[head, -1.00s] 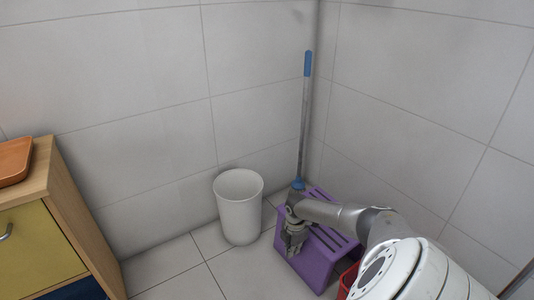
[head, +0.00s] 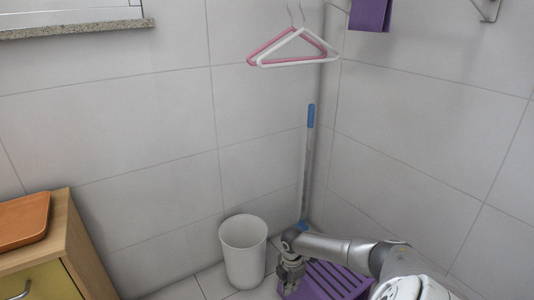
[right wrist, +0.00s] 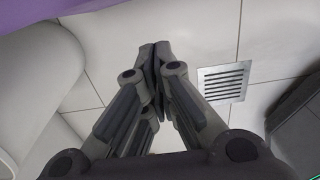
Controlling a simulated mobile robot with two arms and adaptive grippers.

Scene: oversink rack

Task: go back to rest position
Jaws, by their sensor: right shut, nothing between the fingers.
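My right arm reaches in from the lower right of the head view. Its gripper (head: 290,279) hangs over the left edge of the purple slatted stool (head: 325,281), to the right of the white bin. In the right wrist view the fingers of my right gripper (right wrist: 157,52) are together, with nothing between them, above the tiled floor. My left gripper is not in view.
A white bin (head: 243,255) stands by the wall. A blue-handled pole (head: 308,160) leans in the corner. A wooden cabinet (head: 85,245) bears an orange tray (head: 24,220). Hangers (head: 292,62) and a purple cloth (head: 370,14) hang above. A floor drain (right wrist: 223,82) shows in the wrist view.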

